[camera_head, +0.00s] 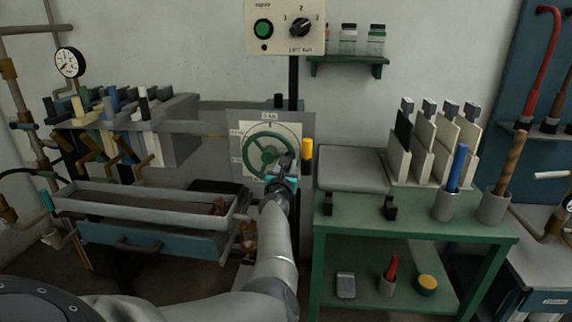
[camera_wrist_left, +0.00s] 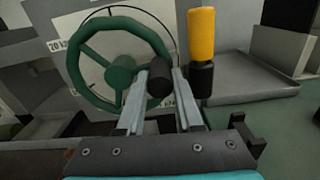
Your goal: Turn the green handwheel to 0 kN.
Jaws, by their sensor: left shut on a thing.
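The green handwheel (camera_head: 248,151) stands upright in front of a white dial plate (camera_head: 287,128) marked "0 kN" at its top, on a grey panel in the middle of the head view. In the left wrist view the wheel (camera_wrist_left: 120,76) shows spokes, a hub and a dark knob (camera_wrist_left: 159,78) on its lower right rim. My left gripper (camera_head: 285,164) is at that lower right part of the rim. In the wrist view its two fingers (camera_wrist_left: 160,88) are on either side of the dark knob, shut on it. My right gripper is not in view.
A yellow-topped lever (camera_head: 308,149) stands just right of the wheel, close to my left gripper. A green bench (camera_head: 420,222) with plates and cups is to the right. A grey trough (camera_head: 150,205) and a rack of levers are to the left.

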